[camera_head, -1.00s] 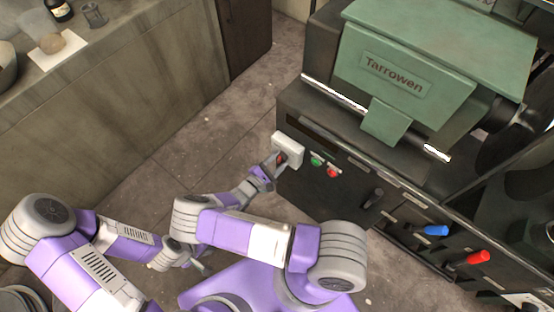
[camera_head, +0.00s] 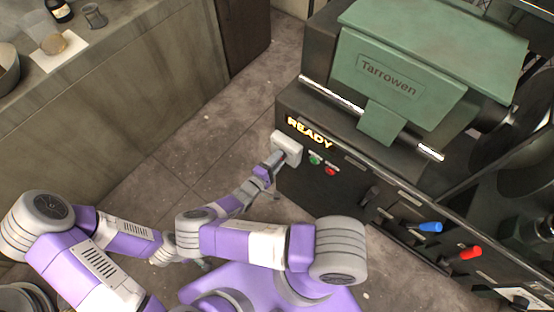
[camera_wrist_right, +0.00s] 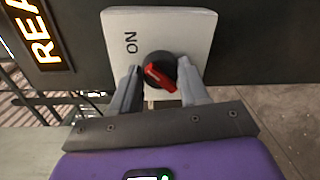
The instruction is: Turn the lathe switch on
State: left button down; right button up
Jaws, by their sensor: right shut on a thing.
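The lathe switch is a white box (camera_head: 287,148) on the lathe's dark front panel. It fills the middle of the right wrist view (camera_wrist_right: 190,30), with "ON" printed left of a round black knob (camera_wrist_right: 150,60) with a red bar (camera_wrist_right: 160,77). The red bar lies slanted across the knob. My right gripper (camera_head: 277,158) is at the switch, its fingers either side of the knob and shut on it. In the head view the gripper hides the knob. My left arm comes in from the left; its gripper (camera_head: 203,265) is mostly hidden behind my right arm.
An orange "READY" sign (camera_head: 310,132) is lit above the switch. Green (camera_head: 315,159) and red (camera_head: 331,170) buttons sit just right of it. Blue (camera_head: 431,227) and red (camera_head: 471,252) handles stick out farther right. A counter (camera_head: 130,80) stands at the left, with floor between.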

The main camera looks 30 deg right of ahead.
dwell(0.5)
jog(key=o, duration=1.1)
jog(key=shift+c, duration=0.2)
pick_arm(q)
jog(key=shift+s+a+f+b, duration=0.15)
jog(key=shift+s+a, duration=0.1)
jog(key=shift+s, duration=0.3)
jog(key=shift+s+a+f+b, duration=0.1)
jog(key=shift+s+a+b, duration=0.1)
jog(key=shift+s, duration=0.3)
pick_arm(e)
jog(key=v, duration=0.7)
jog(key=shift+s+a, duration=0.2)
jog(key=shift+a, duration=0.1)
